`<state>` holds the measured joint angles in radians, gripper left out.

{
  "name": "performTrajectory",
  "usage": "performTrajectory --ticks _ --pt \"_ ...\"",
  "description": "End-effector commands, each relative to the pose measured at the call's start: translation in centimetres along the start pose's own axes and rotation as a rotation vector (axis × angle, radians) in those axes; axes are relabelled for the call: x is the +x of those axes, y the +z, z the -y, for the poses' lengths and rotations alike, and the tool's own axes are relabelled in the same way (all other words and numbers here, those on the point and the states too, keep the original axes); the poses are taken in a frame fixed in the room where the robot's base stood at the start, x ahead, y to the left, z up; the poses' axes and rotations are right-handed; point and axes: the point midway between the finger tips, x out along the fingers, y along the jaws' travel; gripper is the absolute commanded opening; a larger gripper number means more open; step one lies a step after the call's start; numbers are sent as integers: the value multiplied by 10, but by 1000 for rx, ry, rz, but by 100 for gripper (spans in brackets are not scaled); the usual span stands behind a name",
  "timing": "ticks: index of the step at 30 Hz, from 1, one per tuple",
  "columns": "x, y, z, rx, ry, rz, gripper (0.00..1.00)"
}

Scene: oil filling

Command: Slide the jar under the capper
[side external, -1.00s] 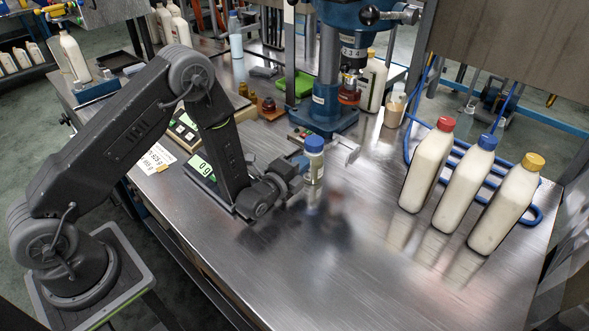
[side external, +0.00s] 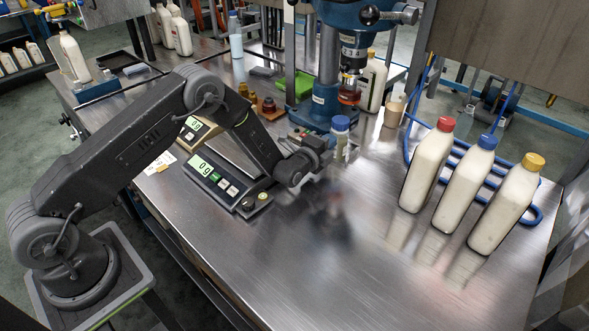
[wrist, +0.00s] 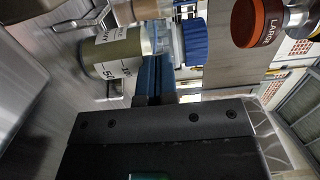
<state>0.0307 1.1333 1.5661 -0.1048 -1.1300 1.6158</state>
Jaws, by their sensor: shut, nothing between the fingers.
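The jar (side external: 340,143) has a blue cap (side external: 340,123) and stands upright on the metal bench, just in front of the capper (side external: 329,80). The capper is a blue press with a reddish-brown head (side external: 349,96), higher than the jar and a little behind it. In the wrist view the jar (wrist: 118,57) lies sideways in the picture, with the capper head (wrist: 257,22) marked "LARGE" beyond the cap. My gripper (wrist: 150,80) is shut and empty, with its blue fingers right against or very near the jar's side; I cannot tell whether they touch.
A scale (side external: 222,180) sits left of my wrist. A beige cup (side external: 394,111) stands right of the capper. The bench front is clear.

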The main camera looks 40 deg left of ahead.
Motion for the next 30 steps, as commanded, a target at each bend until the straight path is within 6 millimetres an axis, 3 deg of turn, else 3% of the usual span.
performTrajectory --ticks 8,24,30 --pt "-14 0 0 0 1 -1 0" --pt "-117 0 0 0 2 0 0" --pt "-137 0 0 0 0 -1 0"
